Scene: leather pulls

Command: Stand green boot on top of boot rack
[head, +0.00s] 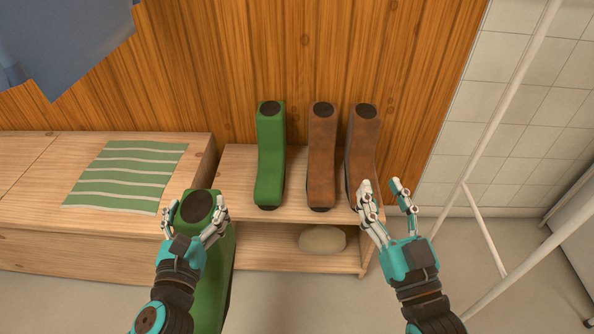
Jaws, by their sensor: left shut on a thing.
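One green boot (271,152) stands upright on top of the wooden boot rack (235,163). Another green boot (217,270) is at my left gripper (194,222), which is shut on it near its dark-topped upper end, in front of the rack's left side. The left hand and forearm cover part of this boot. Two brown boots (321,155) stand side by side on the rack to the right of the standing green boot. My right gripper (385,192) is open and empty, in front of the rack's right end and the rightmost brown boot.
A bench (60,243) with a green striped cloth (128,176) adjoins the rack on the left. A roundish beige object (322,240) sits on the lower shelf. White poles (485,232) stand at right. The rack top left of the standing green boot is bare.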

